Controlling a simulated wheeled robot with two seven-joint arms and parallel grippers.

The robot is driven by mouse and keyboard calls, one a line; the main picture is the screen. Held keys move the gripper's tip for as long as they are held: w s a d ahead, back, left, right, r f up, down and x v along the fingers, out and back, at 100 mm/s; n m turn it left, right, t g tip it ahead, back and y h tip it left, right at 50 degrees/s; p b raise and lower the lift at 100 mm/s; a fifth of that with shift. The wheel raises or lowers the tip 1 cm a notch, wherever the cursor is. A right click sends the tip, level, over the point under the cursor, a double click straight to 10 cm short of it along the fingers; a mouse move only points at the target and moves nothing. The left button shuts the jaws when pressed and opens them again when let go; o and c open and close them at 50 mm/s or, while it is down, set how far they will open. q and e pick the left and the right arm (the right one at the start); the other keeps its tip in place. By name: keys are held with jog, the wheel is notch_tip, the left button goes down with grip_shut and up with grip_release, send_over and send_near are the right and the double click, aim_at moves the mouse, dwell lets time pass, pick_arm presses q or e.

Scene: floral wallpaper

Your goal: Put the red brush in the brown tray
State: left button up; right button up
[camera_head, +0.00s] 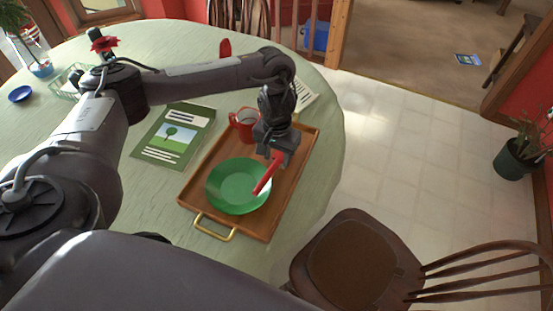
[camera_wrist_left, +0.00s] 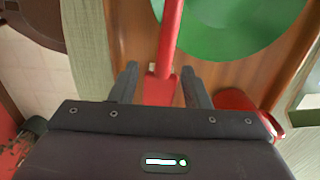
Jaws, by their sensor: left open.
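The red brush (camera_head: 267,175) is at the right side of the brown tray (camera_head: 266,221), its long part reaching over the green plate (camera_head: 228,188). In the left wrist view, the brush (camera_wrist_left: 170,40) runs between the fingers of my left gripper (camera_wrist_left: 160,80), with its wider end between them. My left gripper (camera_head: 277,156) is open, over the right part of the tray. Whether the fingers touch the brush, and what the brush's near end rests on, I cannot tell. The brown tray (camera_wrist_left: 138,20) also shows beneath the gripper. My right gripper is out of view.
A red mug (camera_head: 241,125) stands in the tray behind the plate. A green book (camera_head: 172,137) lies left of the tray on the round table (camera_head: 192,72). A brown chair (camera_head: 362,262) stands at the table's right front. My left arm spans the table.

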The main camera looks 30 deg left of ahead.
aim_at(277, 164)
pick_arm(q)
notch_tip(277, 164, up, 7)
jog(key=p, duration=0.2)
dwell(0.6)
